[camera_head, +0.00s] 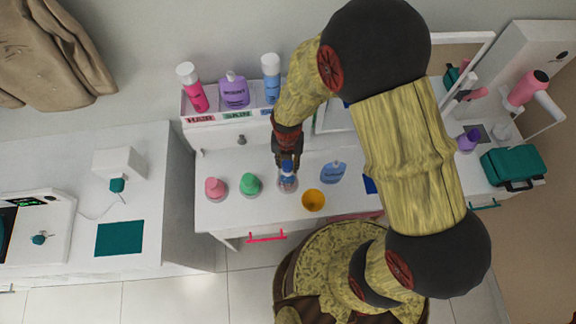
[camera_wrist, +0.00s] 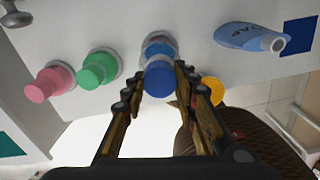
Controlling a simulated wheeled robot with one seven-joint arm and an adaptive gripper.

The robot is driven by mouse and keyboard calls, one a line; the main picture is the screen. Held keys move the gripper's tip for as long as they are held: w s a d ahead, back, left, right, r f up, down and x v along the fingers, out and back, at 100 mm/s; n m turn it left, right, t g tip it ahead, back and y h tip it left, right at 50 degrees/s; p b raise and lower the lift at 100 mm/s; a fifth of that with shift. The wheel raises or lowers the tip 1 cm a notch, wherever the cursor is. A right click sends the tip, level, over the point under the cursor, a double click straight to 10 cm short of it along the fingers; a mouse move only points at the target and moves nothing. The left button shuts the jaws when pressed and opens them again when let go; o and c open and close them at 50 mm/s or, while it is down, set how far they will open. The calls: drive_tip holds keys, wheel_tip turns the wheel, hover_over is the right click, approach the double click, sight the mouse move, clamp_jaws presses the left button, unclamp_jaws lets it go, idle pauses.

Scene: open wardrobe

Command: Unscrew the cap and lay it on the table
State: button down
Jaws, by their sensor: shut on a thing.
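The bottle (camera_wrist: 158,48) shows behind the cap. I cannot tell how far the cap is turned.
Pink (camera_head: 215,188) and green (camera_head: 250,184) items stand left of the bottle. A shelf (camera_head: 230,115) with several bottles is behind. The table's left front is bare.

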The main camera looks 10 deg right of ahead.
drive_tip(key=shift+r+p, duration=0.95)
drive_tip(key=shift+r, duration=0.35)
idle(1.5)
drive_tip(key=shift+r+p, duration=1.35)
drive_tip(key=shift+r, duration=0.55)
